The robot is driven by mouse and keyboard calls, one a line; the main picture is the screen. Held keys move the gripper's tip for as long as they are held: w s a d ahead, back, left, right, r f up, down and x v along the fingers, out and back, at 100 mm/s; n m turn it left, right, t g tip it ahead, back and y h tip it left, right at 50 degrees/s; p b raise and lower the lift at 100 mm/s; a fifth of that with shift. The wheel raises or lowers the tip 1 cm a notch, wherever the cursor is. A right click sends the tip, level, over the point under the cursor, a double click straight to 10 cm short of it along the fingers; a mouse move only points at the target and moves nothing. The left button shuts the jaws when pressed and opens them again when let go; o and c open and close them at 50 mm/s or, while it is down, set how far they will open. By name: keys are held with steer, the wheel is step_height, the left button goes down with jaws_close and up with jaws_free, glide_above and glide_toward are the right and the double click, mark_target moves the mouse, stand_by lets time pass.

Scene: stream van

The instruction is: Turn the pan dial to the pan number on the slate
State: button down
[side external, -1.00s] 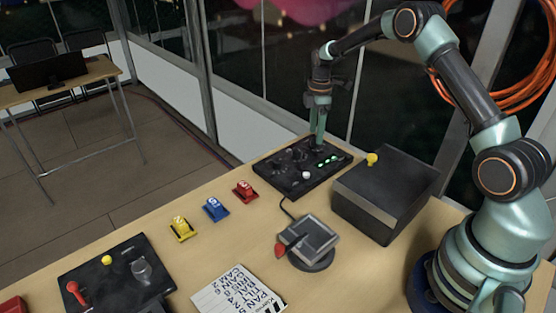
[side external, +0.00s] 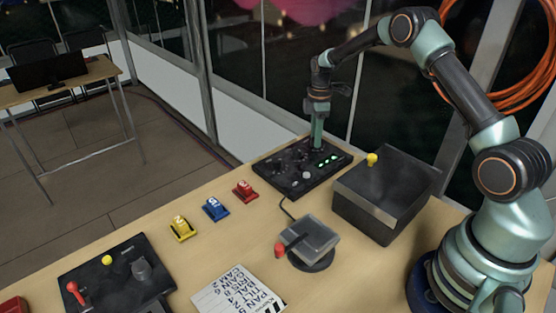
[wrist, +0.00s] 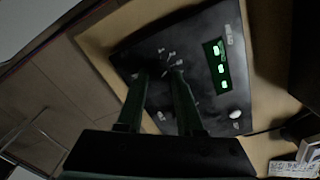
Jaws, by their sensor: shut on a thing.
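The dark control panel (side external: 268,172) lies flat at the far edge of the table, with small knobs and a column of green lit readouts (wrist: 220,64). The readout digits are too small to read. My gripper (side external: 317,147) points down at the panel's far side. In the wrist view its fingers (wrist: 160,74) are closed on a dark dial, which they mostly hide. Pale tick marks show around the fingertips. The white slate (side external: 238,292) lies at the front of the table. It carries black handwritten lines, upside down here, and the PAN line seems to read 5.
A dark box with a yellow button (side external: 372,159) stands right of the panel. A grey device with a red knob (side external: 310,240) is in front. Yellow (side external: 182,229), blue (side external: 215,209) and red (side external: 245,191) pieces line the left. A lever board (side external: 115,275) is front left.

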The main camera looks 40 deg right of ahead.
steer(key=m, duration=0.4)
steer(key=shift+m, duration=0.4)
steer(key=m, duration=0.4)
steer(key=shift+m, duration=0.3)
steer(key=m, duration=0.4)
steer(key=shift+m, duration=2.1)
steer(key=c, duration=0.5)
jaws_free()
steer(key=shift+c, duration=0.2)
